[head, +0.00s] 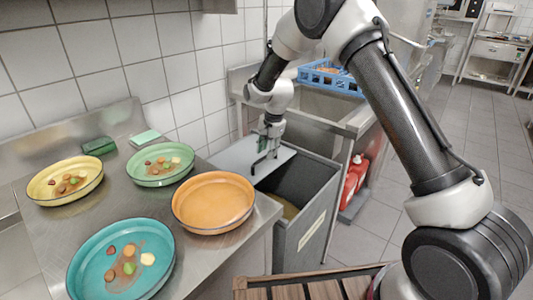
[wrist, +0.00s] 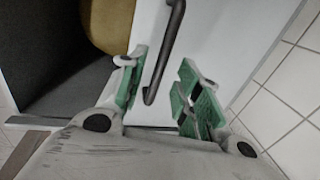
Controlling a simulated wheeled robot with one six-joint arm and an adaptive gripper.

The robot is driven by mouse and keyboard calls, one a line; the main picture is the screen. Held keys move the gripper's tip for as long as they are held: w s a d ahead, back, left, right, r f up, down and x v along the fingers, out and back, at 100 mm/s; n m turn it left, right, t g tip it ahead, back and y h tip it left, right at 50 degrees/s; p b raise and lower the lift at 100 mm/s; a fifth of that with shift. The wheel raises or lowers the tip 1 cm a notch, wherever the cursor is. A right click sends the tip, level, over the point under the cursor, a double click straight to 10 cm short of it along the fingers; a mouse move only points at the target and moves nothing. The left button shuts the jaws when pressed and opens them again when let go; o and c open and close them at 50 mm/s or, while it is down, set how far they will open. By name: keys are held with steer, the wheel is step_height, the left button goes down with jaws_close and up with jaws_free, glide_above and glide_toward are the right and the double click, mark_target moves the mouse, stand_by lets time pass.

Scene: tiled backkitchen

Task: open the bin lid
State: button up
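The grey bin (head: 305,235) stands right of the steel counter, its dark inside partly in view. Its pale grey lid (head: 238,156) lies flat over the far left part of the opening, leaving the near right part uncovered. A dark bar handle (head: 262,166) is on the lid; it also shows in the wrist view (wrist: 168,50). My gripper (head: 268,146) is over the lid at the handle. In the wrist view my gripper (wrist: 163,88) is open, its green-padded fingers apart on either side of the handle. I cannot tell whether either finger touches it.
An orange bowl (head: 213,203), a teal plate (head: 105,278), a green plate (head: 150,178) and a yellow plate (head: 45,193) stand on the counter (head: 190,258). A blue rack (head: 330,78) sits by the sink behind. A red bottle (head: 352,180) is right of the bin.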

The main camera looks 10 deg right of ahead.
step_height(320, 180, up, 10)
steer(key=s+d, duration=0.1)
steer(key=shift+s+d, duration=0.15)
steer(key=shift+s, duration=0.1)
steer(key=shift+f, duration=0.1)
